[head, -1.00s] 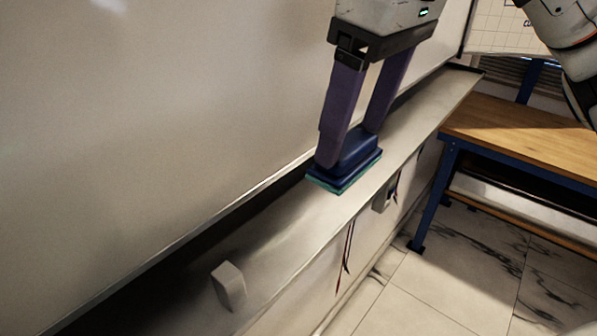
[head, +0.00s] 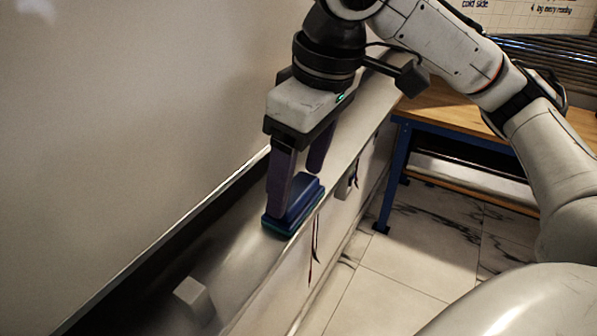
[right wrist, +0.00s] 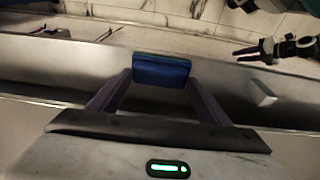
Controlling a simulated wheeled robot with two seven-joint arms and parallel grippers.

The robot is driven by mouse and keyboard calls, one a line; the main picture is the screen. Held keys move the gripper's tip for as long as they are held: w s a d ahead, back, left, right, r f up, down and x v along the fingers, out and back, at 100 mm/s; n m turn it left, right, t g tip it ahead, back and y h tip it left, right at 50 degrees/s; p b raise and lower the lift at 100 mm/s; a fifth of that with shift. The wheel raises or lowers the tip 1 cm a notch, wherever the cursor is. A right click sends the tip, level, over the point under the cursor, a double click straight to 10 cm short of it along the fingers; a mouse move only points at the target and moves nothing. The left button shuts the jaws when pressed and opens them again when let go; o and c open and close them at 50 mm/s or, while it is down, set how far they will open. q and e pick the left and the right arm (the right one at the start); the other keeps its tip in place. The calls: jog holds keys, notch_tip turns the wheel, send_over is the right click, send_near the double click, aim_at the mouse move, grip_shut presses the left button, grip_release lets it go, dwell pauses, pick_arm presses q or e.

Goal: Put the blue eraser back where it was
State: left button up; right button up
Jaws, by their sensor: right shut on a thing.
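The blue eraser (head: 293,208) has a dark blue body and a teal-green pad underneath. My right gripper (head: 293,190) is shut on it from above. The eraser is over the pale tray ledge (head: 245,262) below the whiteboard (head: 130,120), low and close to the ledge; I cannot tell whether it touches. In the right wrist view the eraser (right wrist: 161,71) sits between the two purple fingers. My left gripper (right wrist: 255,50) appears small at the upper right of that view, away from the eraser; its jaw state is unclear.
A small pale block (head: 195,298) stands on the ledge nearer to me, also seen in the right wrist view (right wrist: 262,92). Thin dark items (head: 315,245) hang on the ledge's front. A wooden-topped table (head: 460,120) with blue legs stands to the right. The ledge between eraser and block is clear.

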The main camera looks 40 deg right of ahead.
jog(key=o, duration=1.4)
jog(key=shift+f, duration=0.1)
jog(key=shift+r, duration=0.2)
notch_tip(320, 180, up, 12)
jog(key=s, duration=0.2)
jog(key=shift+d+f, duration=0.25)
jog(key=shift+d, duration=0.1)
jog(key=shift+s, duration=0.1)
